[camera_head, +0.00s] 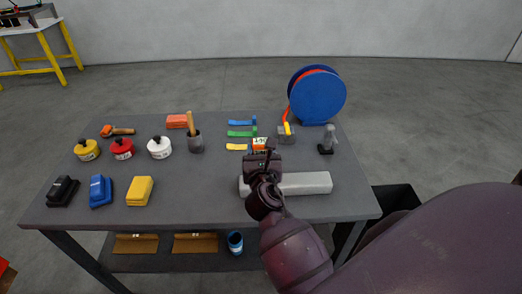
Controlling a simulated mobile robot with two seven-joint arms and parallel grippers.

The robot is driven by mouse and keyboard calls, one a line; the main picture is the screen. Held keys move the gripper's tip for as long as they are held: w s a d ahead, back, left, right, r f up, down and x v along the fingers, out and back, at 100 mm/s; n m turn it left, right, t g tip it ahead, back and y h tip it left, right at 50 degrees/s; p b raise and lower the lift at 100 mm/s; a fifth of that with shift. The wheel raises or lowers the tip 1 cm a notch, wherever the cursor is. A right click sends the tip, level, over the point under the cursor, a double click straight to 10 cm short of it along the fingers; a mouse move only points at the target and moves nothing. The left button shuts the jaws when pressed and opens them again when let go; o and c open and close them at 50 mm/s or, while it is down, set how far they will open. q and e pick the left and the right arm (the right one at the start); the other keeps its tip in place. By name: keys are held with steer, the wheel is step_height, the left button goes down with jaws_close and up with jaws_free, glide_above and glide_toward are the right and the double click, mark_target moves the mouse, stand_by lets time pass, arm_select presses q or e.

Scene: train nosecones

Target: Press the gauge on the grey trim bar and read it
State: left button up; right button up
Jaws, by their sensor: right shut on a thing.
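The grey trim bar (308,183) lies lengthwise at the front right of the table, and my right arm covers part of its left end. My right gripper (261,153) is over the bar's left part, shut on the gauge (260,142). The gauge is small, with an orange body and a pale display with dark marks too small to read. The gripper hides its lower side, so I cannot tell whether it touches the bar. My left gripper is out of view.
Yellow, red and white pots (160,148), sanding blocks (101,191) and a cup with a handle (195,142) stand on the left. Coloured strips (240,134) lie behind the gripper. A blue reel (317,97) and a small stand (326,145) are at the back right.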

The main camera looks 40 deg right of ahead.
steer(key=shift+r, duration=0.2)
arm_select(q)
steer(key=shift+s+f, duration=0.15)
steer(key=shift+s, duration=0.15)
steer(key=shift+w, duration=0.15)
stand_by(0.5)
arm_select(e)
steer(key=s+a+r+n+t+y+b, duration=0.1)
steer(key=s+a+r+n+t+y, duration=0.15)
steer(key=a+n+y, duration=0.6)
arm_select(q)
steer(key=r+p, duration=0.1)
steer(key=p, duration=0.2)
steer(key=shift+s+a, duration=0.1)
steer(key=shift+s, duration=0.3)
arm_select(e)
steer(key=s+a+r+y, duration=0.2)
steer(key=a+r, duration=0.4)
steer(key=a, duration=0.2)
steer(key=s+a+r+n+y, duration=0.1)
steer(key=s+a+r+y, duration=0.2)
steer(key=a+r, duration=0.3)
steer(key=s+a+r+n+g+y, duration=0.1)
steer(key=s+a+r+y, duration=0.2)
steer(key=a+r, duration=0.3)
steer(key=a, duration=0.4)
steer(key=shift+s+a, duration=0.2)
